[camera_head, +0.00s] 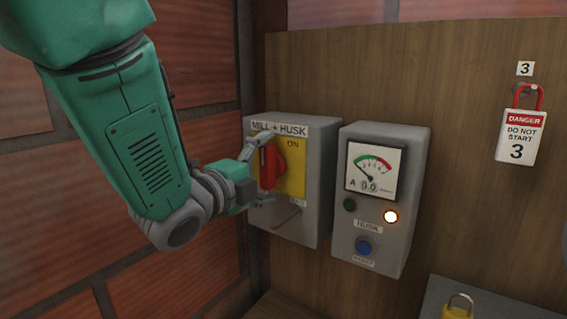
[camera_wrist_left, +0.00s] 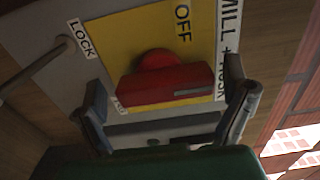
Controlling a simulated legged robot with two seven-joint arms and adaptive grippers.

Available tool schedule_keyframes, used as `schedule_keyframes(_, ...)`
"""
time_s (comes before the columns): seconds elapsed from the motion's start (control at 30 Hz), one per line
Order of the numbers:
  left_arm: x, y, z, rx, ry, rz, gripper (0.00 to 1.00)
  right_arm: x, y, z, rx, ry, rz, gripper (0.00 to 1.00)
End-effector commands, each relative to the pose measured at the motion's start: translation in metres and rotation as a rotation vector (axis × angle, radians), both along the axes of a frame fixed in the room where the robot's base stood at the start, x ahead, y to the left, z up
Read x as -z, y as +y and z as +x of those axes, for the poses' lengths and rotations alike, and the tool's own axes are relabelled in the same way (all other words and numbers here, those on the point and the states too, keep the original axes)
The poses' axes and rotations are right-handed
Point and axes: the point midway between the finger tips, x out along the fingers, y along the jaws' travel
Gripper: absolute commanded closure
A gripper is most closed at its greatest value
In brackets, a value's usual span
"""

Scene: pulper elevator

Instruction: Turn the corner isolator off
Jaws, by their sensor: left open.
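The corner isolator is a grey box (camera_head: 317,170) labelled MILL + HUSK, with a yellow plate and a red rotary handle (camera_head: 270,165). In the head view, ON shows right of the handle and the handle stands roughly upright. In the left wrist view, the red handle (camera_wrist_left: 166,85) lies across the picture, and OFF (camera_wrist_left: 183,24) is printed on the yellow plate above it. My left gripper (camera_head: 264,170) is open, its fingers either side of the handle's ends; contact cannot be told. My right gripper is not in view.
A grey HUSK box (camera_head: 380,200) with a meter near zero, a lit lamp and a blue button is mounted close to the right. A red danger lock tag (camera_head: 517,137) hangs further right. A yellow padlock (camera_head: 458,307) lies below. A brick wall is at left.

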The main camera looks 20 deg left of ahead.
Motion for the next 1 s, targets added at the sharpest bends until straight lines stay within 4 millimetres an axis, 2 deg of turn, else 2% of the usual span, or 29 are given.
schedule_keyframes(0.27, -0.0008, -0.0057, 0.0000, 0.000, -0.001, 0.005, 0.07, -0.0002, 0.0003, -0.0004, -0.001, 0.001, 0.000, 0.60)
schedule_keyframes(0.4, -0.0001, -0.0064, 0.0014, 0.000, 0.000, 0.005, 0.56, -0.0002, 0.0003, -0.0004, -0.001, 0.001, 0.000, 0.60)
schedule_keyframes(0.77, 0.0011, -0.0086, 0.0032, 0.005, 0.013, -0.023, 0.55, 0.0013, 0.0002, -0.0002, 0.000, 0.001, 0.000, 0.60)
schedule_keyframes(1.0, 0.0022, -0.0096, 0.0036, 0.006, 0.056, -0.140, 0.55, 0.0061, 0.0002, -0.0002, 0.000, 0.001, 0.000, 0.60)
